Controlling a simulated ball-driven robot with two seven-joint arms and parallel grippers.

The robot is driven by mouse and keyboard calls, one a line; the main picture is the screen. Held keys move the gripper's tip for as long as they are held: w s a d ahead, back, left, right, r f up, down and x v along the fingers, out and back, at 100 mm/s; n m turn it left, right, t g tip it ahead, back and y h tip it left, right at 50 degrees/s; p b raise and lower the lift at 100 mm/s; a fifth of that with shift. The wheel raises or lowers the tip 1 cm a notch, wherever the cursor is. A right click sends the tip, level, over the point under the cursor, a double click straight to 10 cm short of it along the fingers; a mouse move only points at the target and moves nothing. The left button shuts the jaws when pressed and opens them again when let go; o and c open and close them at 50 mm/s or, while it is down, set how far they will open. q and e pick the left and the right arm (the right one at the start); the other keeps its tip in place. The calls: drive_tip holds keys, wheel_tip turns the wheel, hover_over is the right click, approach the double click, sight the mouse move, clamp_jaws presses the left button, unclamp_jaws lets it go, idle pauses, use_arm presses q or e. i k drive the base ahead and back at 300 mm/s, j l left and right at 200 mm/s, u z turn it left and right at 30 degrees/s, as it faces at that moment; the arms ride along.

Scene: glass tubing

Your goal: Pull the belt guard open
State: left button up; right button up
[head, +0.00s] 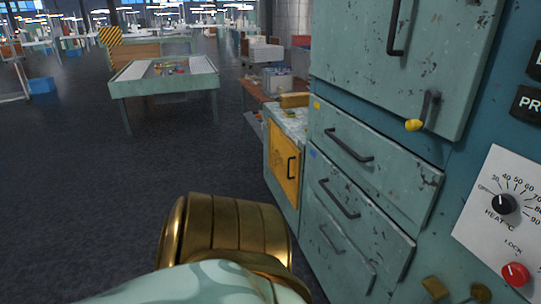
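A yellow panel with a dark upright bar handle (291,168) is set in the front of a low pale-green unit, right of the middle. This yellow panel (281,155) looks like the belt guard, though no label confirms it. It appears shut, flush with its frame. A brass ribbed joint and a pale-green patterned link of my own arm fill the bottom centre, in front of and below the panel. No fingers of either gripper show in the head view, so I cannot tell what they hold.
A tall worn green cabinet with drawers (345,200) and an upper door (400,60) stands close on the right. A control panel with a heat dial (503,204) and red knob (515,274) is at far right. A green table (165,84) stands farther back; dark floor (90,190) at left is clear.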

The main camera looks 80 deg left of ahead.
sight(279, 162)
drive_tip(key=u, duration=2.5)
drive_tip(key=i+j+z, duration=0.2)
drive_tip(key=i, duration=0.35)
drive_tip(key=i+j+z, duration=0.2)
drive_tip(key=i, duration=0.35)
drive_tip(key=i+j+z, duration=0.2)
drive_tip(key=i+j, duration=0.2)
drive_tip(key=i, duration=0.1)
